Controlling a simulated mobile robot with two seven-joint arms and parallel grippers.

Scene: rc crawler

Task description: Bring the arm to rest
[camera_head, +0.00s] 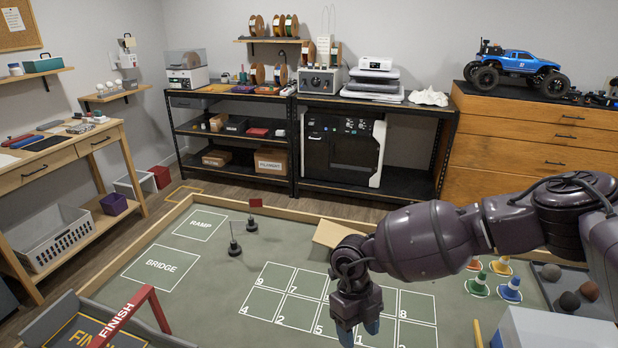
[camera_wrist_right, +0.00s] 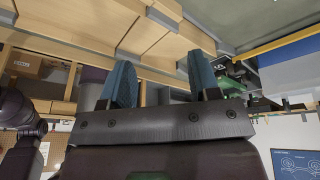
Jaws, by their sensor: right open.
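My right arm (camera_head: 430,238) reaches in from the right side of the head view, over the green course mat (camera_head: 190,290). My right gripper (camera_head: 358,331) points down above the numbered grid on the mat. Its two blue fingertips are apart and nothing shows between them. The gripper also shows in the right wrist view (camera_wrist_right: 162,82), with a gap between its blue fingers. The arm and gripper hide part of the grid and part of a wooden ramp-like block (camera_head: 340,233). My left gripper is not in view.
Small cones (camera_head: 477,285) and a tray of rocks (camera_head: 566,300) lie near the right arm. A red FINISH gate (camera_head: 125,318) stands at the front left. A blue crawler truck (camera_head: 515,66) sits on the wooden drawers. The mat's left part is mostly clear.

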